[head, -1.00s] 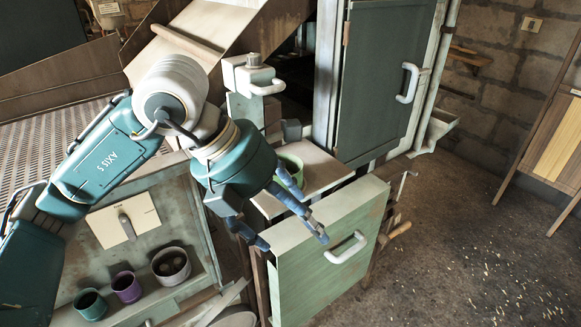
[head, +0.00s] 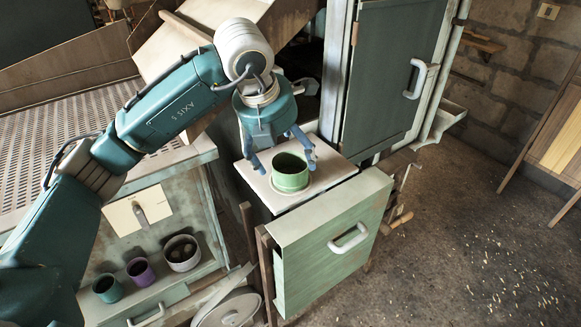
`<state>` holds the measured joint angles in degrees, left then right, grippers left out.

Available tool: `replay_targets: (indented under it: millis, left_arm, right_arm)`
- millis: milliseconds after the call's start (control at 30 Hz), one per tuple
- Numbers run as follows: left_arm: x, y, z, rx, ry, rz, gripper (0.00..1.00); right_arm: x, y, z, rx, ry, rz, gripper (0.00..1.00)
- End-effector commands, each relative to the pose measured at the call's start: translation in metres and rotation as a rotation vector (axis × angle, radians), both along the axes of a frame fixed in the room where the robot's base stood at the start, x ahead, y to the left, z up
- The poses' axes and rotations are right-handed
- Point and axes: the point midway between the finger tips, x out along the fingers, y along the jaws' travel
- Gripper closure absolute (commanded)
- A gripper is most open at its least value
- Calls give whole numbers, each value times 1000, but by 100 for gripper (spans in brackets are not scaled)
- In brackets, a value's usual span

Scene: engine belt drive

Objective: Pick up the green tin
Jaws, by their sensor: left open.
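The green tin (head: 290,176) stands upright and open-topped on a pale square surface above the green drawer front. My left gripper (head: 284,168) is open. Its blue fingers point down, one at the tin's left and one at its back right, close to the rim. I cannot tell whether they touch it. My right gripper does not show.
The green drawer (head: 322,262) with a white handle stands in front of the tin. A dark green cabinet door (head: 395,75) is behind right. A shelf at lower left holds a teal cup (head: 107,288), a purple cup (head: 140,271) and a whitish pot (head: 182,252).

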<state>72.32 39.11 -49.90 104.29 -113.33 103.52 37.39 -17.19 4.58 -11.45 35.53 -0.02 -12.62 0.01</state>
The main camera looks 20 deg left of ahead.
Motion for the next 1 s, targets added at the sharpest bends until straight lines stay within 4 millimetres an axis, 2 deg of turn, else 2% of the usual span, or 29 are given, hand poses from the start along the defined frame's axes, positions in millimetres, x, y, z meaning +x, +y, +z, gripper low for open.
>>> replay_targets:
  millis: [400,667,867,900,1000]
  left_arm:
    - [18,-5,-44,-2,3,0,16]
    - [19,-5,-47,-1,0,0,16]
    - [19,-5,-47,-2,0,-1,55]
    - [19,-5,-47,-1,0,0,60]
    - [19,-5,-47,-1,0,0,60]
  right_arm:
    - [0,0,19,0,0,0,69]
    - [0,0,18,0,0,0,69]
    - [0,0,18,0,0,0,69]
    - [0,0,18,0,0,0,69]
    - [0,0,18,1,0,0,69]
